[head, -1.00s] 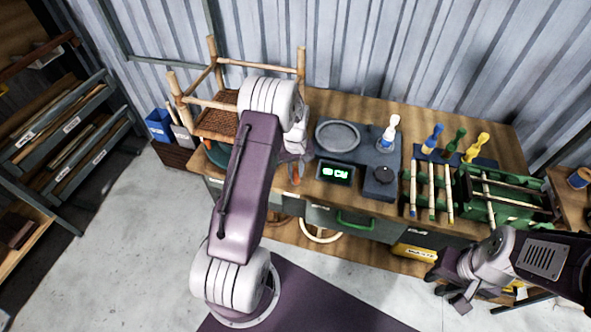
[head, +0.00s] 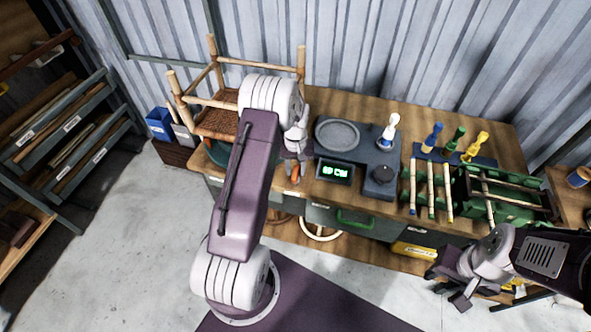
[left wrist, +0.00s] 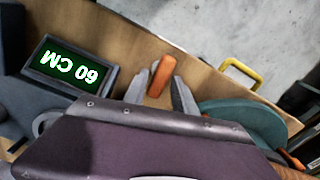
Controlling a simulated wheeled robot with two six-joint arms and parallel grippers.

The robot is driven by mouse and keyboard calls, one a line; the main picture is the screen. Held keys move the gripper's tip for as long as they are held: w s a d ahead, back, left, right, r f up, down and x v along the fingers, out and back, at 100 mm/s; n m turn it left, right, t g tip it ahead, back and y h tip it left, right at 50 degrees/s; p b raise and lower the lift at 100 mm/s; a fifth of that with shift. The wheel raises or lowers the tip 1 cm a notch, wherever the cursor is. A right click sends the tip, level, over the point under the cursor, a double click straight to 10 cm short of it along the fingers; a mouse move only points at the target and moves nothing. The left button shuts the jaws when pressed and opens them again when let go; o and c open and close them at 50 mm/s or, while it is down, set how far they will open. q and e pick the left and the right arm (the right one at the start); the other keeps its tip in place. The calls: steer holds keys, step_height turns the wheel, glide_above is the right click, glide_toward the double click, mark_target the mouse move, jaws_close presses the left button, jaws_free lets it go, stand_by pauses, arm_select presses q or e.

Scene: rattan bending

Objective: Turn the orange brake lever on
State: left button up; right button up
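The orange brake lever (head: 295,174) stands at the front edge of the workbench, left of the display. In the left wrist view the orange lever (left wrist: 162,74) lies between the two fingers of my left gripper (left wrist: 159,91), with a gap on either side. The fingers are apart, so my left gripper (head: 296,170) is open around the lever. The lever's lower part is hidden behind the gripper body. My right gripper (head: 450,290) hangs empty at the lower right, away from the lever, with its fingers apart.
A rattan chair frame (head: 215,118) stands at the back left. A green crate (head: 500,198) and several sticks are at the right. A teal round object (left wrist: 245,120) is close by.

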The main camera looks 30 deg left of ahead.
mark_target(296, 172)
stand_by(0.3)
arm_select(q)
step_height(296, 172, up, 9)
stand_by(0.4)
steer(key=shift+s, duration=0.1)
